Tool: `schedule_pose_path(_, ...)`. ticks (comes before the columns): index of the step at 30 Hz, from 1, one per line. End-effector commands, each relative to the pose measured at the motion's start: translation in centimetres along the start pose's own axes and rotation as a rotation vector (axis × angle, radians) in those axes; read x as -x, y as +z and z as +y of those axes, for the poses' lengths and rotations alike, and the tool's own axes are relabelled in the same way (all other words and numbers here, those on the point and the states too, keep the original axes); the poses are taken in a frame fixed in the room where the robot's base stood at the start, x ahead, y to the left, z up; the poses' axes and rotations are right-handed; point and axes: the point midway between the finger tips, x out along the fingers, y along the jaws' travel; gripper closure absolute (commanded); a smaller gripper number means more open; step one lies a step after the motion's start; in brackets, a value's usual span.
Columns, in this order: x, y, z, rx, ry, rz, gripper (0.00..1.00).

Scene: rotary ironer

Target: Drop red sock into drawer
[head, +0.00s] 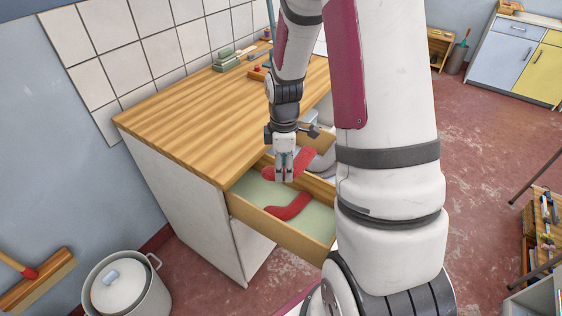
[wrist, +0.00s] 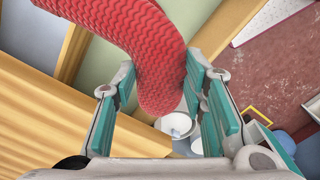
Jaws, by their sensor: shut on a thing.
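My gripper (head: 284,178) is shut on a red sock (head: 300,163) and holds it above the open drawer. In the wrist view the ribbed red sock (wrist: 150,50) lies between the teal finger pads and stretches up out of frame. The drawer (head: 283,236) is pulled out of the wooden-topped cabinet and has a pale green bottom. Another red sock (head: 290,208) lies in its near compartment, below my gripper. My arm hides the drawer's right end.
A wooden divider splits the drawer, with grey and white items (head: 322,165) in the far part. A lidded pot (head: 122,290) stands at lower left.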

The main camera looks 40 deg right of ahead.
Motion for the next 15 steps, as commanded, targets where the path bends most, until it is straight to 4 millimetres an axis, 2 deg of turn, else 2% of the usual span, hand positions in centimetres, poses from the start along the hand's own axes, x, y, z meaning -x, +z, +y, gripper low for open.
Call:
schedule_pose_path(8,-0.12,0.03,-0.03,-0.001,0.0,0.0,0.74)
schedule_pose_path(9,-0.12,0.03,-0.03,-0.001,0.0,0.0,0.59)
schedule_pose_path(12,-0.12,0.02,-0.03,-0.001,0.0,0.0,0.38)
schedule_pose_path(15,-0.12,0.01,-0.03,-0.001,0.0,0.0,0.38)
